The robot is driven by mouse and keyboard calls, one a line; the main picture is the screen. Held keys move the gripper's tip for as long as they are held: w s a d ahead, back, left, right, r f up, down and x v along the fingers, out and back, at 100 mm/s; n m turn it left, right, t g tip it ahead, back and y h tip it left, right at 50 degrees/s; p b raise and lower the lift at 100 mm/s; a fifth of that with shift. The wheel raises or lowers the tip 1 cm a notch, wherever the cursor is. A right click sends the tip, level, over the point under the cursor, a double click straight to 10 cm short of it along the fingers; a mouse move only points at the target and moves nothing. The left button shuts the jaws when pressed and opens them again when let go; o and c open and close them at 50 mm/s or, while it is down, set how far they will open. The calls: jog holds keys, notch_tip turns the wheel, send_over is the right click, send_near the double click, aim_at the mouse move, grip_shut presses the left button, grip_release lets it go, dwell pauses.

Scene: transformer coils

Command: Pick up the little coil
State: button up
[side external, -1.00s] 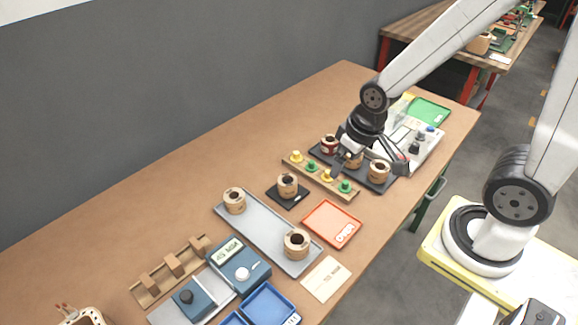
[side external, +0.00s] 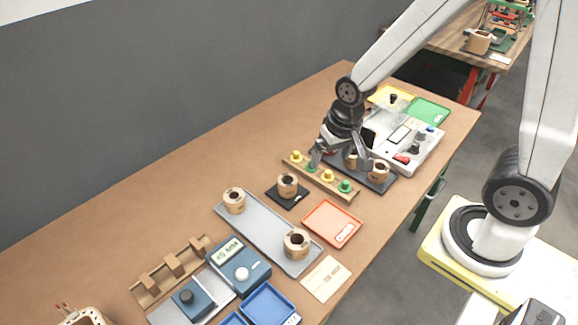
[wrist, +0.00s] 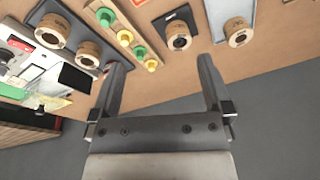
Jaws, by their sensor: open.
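Several tan coils with dark centres are in view; I cannot tell for certain which is the little one. One coil (side external: 287,184) sits on a small black pad and shows in the wrist view (wrist: 178,40). Two more, a far coil (side external: 234,200) and a near coil (side external: 297,243), stand on a grey tray (side external: 262,232). Two coils show on the dark tray (side external: 376,185), one (side external: 378,170) at its right end and one (side external: 351,161) beside my fingers. My gripper (side external: 340,165) is open and empty above the dark tray's left end, which it partly hides.
A wooden rack (side external: 320,178) with yellow and green pegs lies just in front of the dark tray. A white instrument (side external: 405,140) stands behind it. An orange tray (side external: 332,223) and blue bins (side external: 268,303) are nearer. The table's back left is clear.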

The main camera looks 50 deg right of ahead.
jog(key=w+f+m+g, duration=0.1)
jog(key=w+f+m, duration=0.3)
jog(key=w+m, duration=0.35)
jog(key=m+g, duration=0.1)
jog(key=m, duration=0.7)
send_over(287, 181)
jog(key=f, duration=0.6)
jog(key=shift+s+a, duration=0.15)
jog(key=shift+s, duration=0.1)
jog(key=shift+w+f+m, duration=0.3)
jog(key=shift+f+m, duration=0.1)
jog(key=shift+m, duration=0.35)
jog(key=shift+f, duration=1.3)
jog(key=shift+f, duration=0.15)
jog(key=shift+s+f, duration=0.1)
jog(key=shift+f, duration=2.35)
